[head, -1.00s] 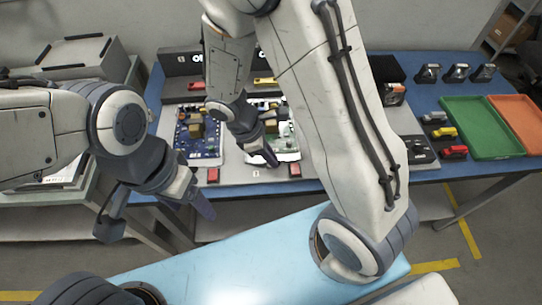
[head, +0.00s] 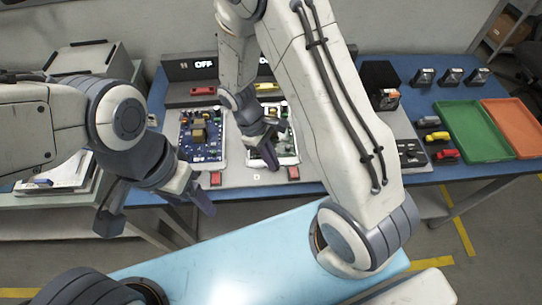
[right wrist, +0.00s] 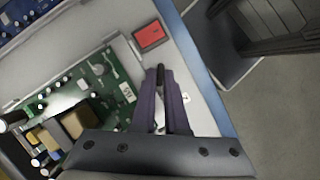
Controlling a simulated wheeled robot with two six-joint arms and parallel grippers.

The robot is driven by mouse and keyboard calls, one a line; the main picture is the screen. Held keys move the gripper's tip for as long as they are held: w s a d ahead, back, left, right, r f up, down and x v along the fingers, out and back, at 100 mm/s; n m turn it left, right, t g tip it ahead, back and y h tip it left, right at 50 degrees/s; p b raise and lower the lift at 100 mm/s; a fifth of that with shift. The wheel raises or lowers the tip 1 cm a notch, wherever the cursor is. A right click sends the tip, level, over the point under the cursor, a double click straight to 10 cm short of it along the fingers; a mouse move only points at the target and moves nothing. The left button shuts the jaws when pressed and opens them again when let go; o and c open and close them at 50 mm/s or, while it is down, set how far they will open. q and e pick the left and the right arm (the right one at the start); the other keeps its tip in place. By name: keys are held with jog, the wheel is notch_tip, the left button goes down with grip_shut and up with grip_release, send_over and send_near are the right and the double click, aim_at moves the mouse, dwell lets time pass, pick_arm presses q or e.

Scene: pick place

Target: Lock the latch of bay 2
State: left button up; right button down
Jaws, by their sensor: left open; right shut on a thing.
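Two bays lie side by side on the table: a blue circuit board (head: 203,150) at left and a green circuit board (head: 286,143) at right. My right gripper (head: 270,163) is at the front edge of the green board's bay. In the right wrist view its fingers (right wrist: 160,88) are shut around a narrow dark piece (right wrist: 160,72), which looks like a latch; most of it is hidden. A red block (right wrist: 150,36) sits beside the fingertips, apart from them. My left gripper (head: 198,203) is open and empty, in front of the table.
Red blocks stand in front of the bays, left (head: 216,178) and right (head: 293,173). A dark panel reading OFF (head: 204,65) stands behind. A green tray (head: 475,132) and an orange tray (head: 515,128) lie at right. My right arm hides part of the table.

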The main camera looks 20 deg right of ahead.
jog(key=m, duration=0.2)
jog(key=m+y+p, duration=0.1)
jog(key=m, duration=0.1)
jog(key=m+y+p, duration=0.1)
jog(key=shift+w+d+r+m+g, duration=0.15)
jog(key=shift+w+d+m+g, duration=0.1)
jog(key=shift+m+g, duration=0.15)
jog(key=m+y, duration=0.1)
jog(key=m, duration=0.1)
jog(key=m+y+p, duration=0.1)
jog(key=m, duration=0.2)
jog(key=shift+d+p, duration=0.2)
jog(key=shift+p, duration=0.1)
jog(key=shift+m, duration=0.3)
jog(key=c, duration=0.9)
grip_release()
jog(key=shift+s, duration=0.1)
jog(key=shift+c, duration=0.2)
jog(key=v, duration=1)
jog(key=shift+b, duration=0.4)
jog(key=shift+d+r, duration=0.1)
jog(key=shift+r, duration=0.05)
